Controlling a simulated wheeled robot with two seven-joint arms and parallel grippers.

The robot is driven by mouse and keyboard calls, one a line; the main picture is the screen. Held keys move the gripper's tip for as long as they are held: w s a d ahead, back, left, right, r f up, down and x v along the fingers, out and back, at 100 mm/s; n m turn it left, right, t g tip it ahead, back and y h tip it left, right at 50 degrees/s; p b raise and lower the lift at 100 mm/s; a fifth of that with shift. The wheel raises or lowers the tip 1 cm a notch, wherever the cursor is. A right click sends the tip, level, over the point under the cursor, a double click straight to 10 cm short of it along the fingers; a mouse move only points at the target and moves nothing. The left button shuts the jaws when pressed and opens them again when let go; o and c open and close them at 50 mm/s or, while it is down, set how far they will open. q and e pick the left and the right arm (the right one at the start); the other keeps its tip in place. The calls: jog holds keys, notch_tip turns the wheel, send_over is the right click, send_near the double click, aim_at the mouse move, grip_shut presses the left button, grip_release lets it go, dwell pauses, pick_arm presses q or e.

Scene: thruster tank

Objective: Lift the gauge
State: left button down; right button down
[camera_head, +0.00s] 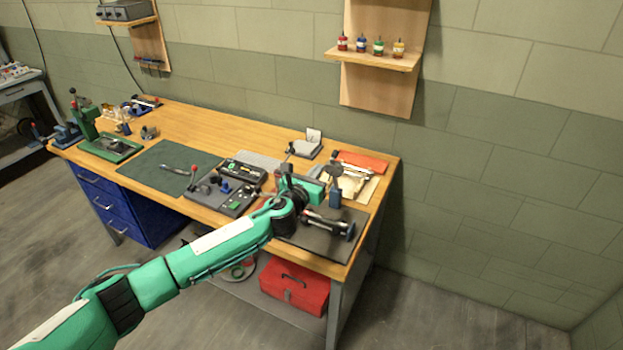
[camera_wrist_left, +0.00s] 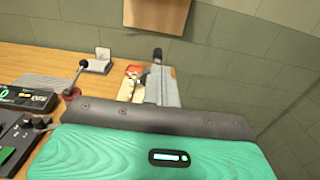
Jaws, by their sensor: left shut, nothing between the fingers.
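I cannot tell for sure which thing is the gauge. A small dark round-headed piece (camera_head: 336,170) shows close to my left gripper (camera_head: 335,197), above the right part of the bench. Whether it touches the gripper is unclear. In the left wrist view a dark stub (camera_wrist_left: 157,54) stands just past my grey left fingers (camera_wrist_left: 158,88), which are shut and empty. A dark cylindrical device (camera_head: 330,225) lies on a dark mat (camera_head: 300,238) below the gripper. My arm covers part of this area. My right gripper is out of view.
The wooden bench (camera_head: 205,120) carries a black control panel (camera_head: 225,187), a green mat (camera_head: 165,166), a green press (camera_head: 108,145) and an orange-red item (camera_head: 363,160). A small white card (camera_head: 313,135) stands behind. A wall shelf (camera_head: 375,58) holds several bottles. A red toolbox (camera_head: 293,287) sits below.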

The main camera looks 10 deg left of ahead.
pick_arm(q)
jog(key=shift+v, duration=1.55)
